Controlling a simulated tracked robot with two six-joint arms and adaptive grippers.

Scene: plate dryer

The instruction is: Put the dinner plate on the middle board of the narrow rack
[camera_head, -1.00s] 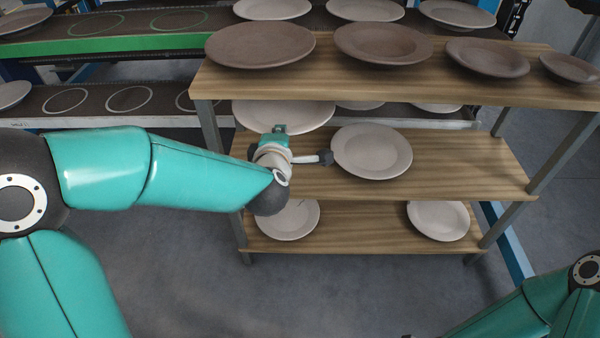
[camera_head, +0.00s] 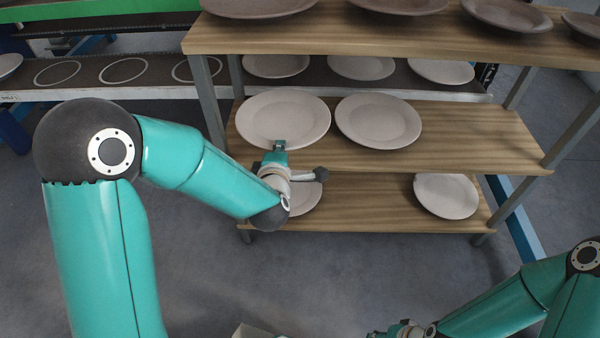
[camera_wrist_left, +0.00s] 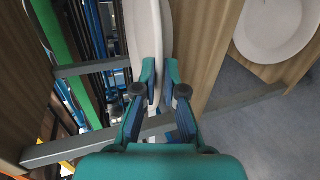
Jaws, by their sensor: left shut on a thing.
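The pale dinner plate (camera_head: 283,116) is at the left end of the middle board (camera_head: 470,140) of the wooden rack. My left gripper (camera_head: 279,148) is shut on its near rim. The left wrist view shows the plate (camera_wrist_left: 146,35) edge-on between the fingers of my left gripper (camera_wrist_left: 164,75). Whether the plate touches the board cannot be told. A second pale plate (camera_head: 378,120) lies just right of it on the same board. My right gripper (camera_head: 405,330) is partly cut off at the bottom edge; its fingers are unclear.
Brown plates (camera_head: 508,13) stand on the top board (camera_head: 330,36) above. Pale plates, one (camera_head: 446,195) at right, lie on the bottom board (camera_head: 370,205). A grey leg (camera_head: 208,100) is close left of the held plate. A conveyor (camera_head: 95,72) runs behind.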

